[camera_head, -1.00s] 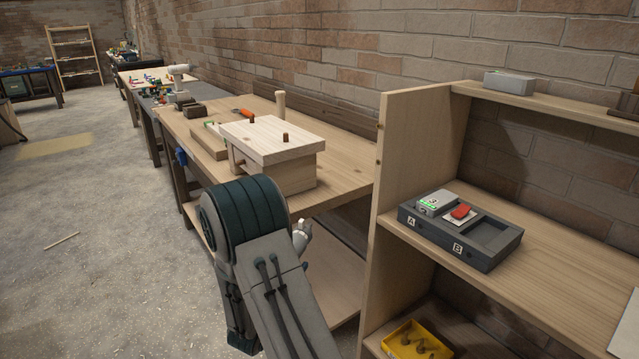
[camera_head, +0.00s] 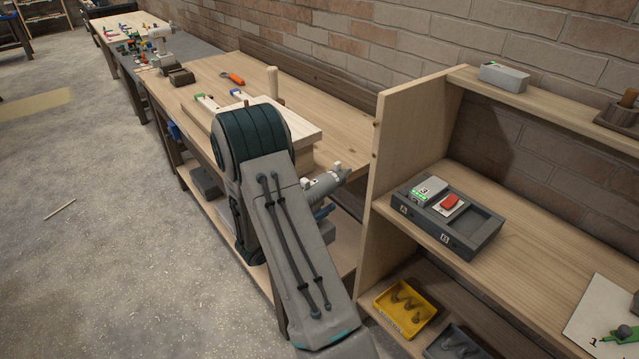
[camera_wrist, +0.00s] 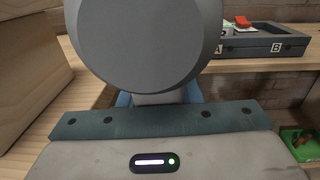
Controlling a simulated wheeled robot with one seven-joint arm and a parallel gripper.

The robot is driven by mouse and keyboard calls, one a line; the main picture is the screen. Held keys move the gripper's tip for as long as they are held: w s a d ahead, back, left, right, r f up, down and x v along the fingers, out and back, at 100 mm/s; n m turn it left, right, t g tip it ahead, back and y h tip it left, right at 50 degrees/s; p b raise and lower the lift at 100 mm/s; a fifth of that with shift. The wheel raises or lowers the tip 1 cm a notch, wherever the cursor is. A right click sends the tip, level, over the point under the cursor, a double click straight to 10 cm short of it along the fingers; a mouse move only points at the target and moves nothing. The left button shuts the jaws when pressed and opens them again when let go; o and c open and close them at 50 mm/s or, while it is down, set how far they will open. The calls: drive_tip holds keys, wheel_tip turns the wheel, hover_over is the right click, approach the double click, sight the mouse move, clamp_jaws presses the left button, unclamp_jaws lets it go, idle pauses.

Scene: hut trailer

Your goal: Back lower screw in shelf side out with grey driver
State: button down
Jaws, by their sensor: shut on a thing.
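My gripper (camera_wrist: 160,99) is shut on the grey driver (camera_wrist: 150,42), whose broad round grey end fills the top of the wrist view. In the head view the driver (camera_head: 324,184) shows as a grey cylinder beyond my arm, pointing right towards the shelf side (camera_head: 402,150), apparently short of it. The shelf side is an upright pale wooden panel. The face towards the bench is mostly turned from the head view, and I cannot make out the lower screw. The driver's tip and my fingertips are largely hidden.
The workbench (camera_head: 215,80) with a wooden block assembly (camera_head: 300,125) stands left of the shelf. The shelf holds a grey tray (camera_head: 455,238) marked A and B, a grey box (camera_head: 503,76), and a yellow bin (camera_head: 402,308) below. Floor at left is mostly clear.

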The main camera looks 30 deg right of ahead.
drive_tip(key=shift+d+r+m+g+p, duration=0.2)
drive_tip(key=shift+r+g+p, duration=0.15)
drive_tip(key=shift+r, duration=0.1)
drive_tip(key=shift+d+r+m+g+p, duration=0.15)
drive_tip(key=shift+r+m+g+p, duration=0.1)
drive_tip(key=shift+r+g, duration=0.15)
drive_tip(key=shift+w+d+b, duration=0.15)
drive_tip(key=shift+d+b, duration=0.35)
drive_tip(key=shift+d, duration=2.45)
drive_tip(key=shift+d, duration=0.6)
drive_tip(key=shift+a+r+b, duration=0.25)
drive_tip(key=shift+a+b, duration=0.15)
drive_tip(key=shift+b, duration=0.1)
drive_tip(key=shift+a+f, duration=0.2)
drive_tip(key=shift+a, duration=0.15)
idle(0.4)
drive_tip(key=shift+d, duration=0.15)
